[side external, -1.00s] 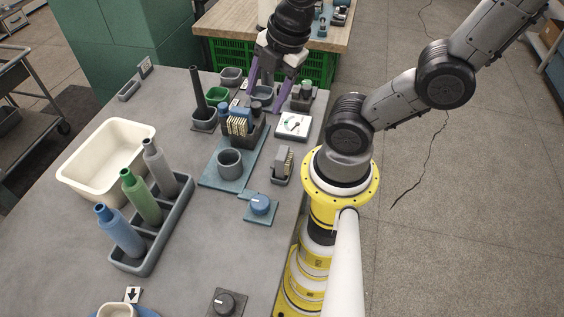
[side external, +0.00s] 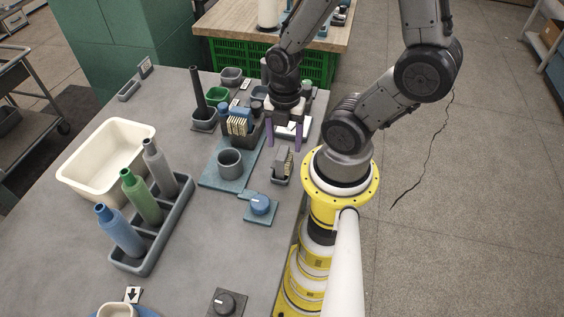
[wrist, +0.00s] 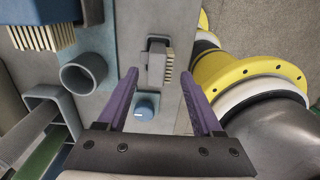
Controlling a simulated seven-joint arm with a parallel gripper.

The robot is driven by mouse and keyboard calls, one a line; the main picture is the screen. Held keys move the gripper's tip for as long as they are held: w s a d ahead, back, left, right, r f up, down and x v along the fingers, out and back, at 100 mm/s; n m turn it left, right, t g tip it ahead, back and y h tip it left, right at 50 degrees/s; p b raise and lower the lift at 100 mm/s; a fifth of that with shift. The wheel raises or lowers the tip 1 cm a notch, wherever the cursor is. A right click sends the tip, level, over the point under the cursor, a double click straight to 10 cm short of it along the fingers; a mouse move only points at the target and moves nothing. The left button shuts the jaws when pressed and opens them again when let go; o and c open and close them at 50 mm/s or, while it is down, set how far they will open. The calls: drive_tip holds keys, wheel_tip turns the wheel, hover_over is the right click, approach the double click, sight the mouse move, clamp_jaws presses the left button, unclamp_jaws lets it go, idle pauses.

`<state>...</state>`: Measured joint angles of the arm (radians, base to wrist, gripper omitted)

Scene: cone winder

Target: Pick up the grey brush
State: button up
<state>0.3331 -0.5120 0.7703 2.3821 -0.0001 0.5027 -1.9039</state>
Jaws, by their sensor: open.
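The grey brush (side external: 283,165) with pale bristles is near the right edge of the grey table, beside the blue-grey plate. In the wrist view the brush (wrist: 157,62) shows its dark grey handle and a row of bristles at its right side. My gripper (side external: 284,147) is open and empty, its two purple fingers pointing down just behind the brush in the side view. In the wrist view the gripper (wrist: 160,76) has its fingertips on either side of the brush in the picture. Whether the fingers are level with it I cannot tell.
A brush set with tan bristles (side external: 238,124) and a grey cup (side external: 230,163) stand left of the grey brush. A blue knob (side external: 260,204) is in front. My yellow base is close on the right. A bottle rack (side external: 150,250) and cream bin (side external: 65,180) stand left.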

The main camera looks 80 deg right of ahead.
sight(282, 152)
drive_tip(key=shift+w+a+f, duration=0.1)
drive_tip(key=shift+f, duration=1.4)
drive_tip(key=shift+w+a+f, duration=0.1)
drive_tip(key=shift+f, duration=1.4)
clamp_jaws()
